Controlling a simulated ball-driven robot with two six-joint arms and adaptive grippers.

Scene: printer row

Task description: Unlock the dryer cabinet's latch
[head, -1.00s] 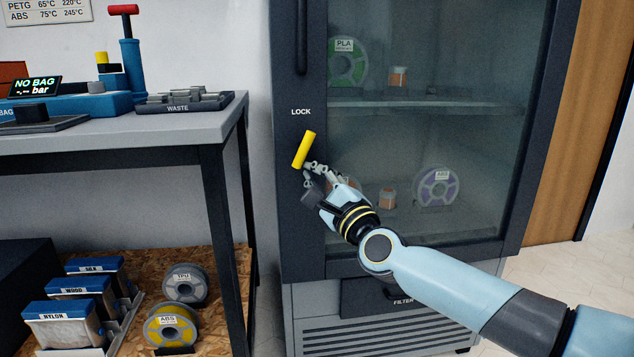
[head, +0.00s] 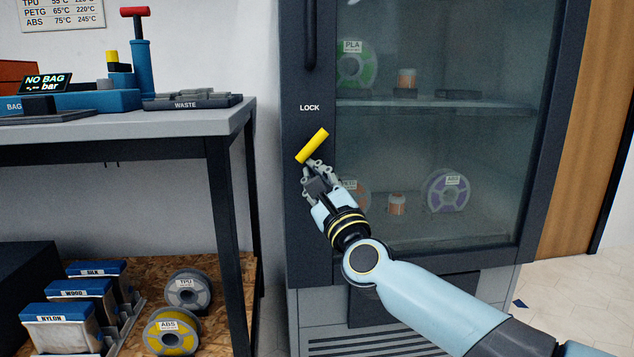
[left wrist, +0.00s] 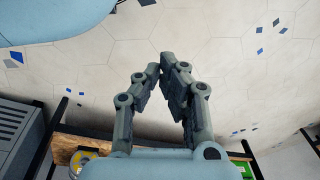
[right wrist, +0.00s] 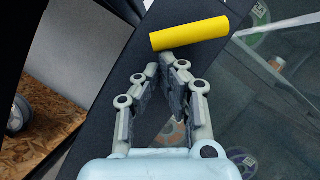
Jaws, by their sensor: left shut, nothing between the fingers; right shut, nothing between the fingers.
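The dryer cabinet (head: 305,225) has a glass door with a dark frame. Its yellow latch handle (head: 312,146) is on the left door frame below the word LOCK, tilted with its upper end to the right. The latch also shows in the right wrist view (right wrist: 190,33), just beyond the fingertips. My right gripper (head: 311,170) is shut and empty at the latch's lower end; whether it touches the latch I cannot tell. My left gripper (left wrist: 158,72) is shut and empty over the tiled floor, and is out of the head view.
A grey workbench (head: 190,122) with a vacuum sealer and waste tray (head: 190,102) stands at left. Its lower shelf holds spools (head: 172,333) and labelled boxes. A vertical door handle (head: 311,35) is above the latch. Open floor (head: 560,290) lies at right.

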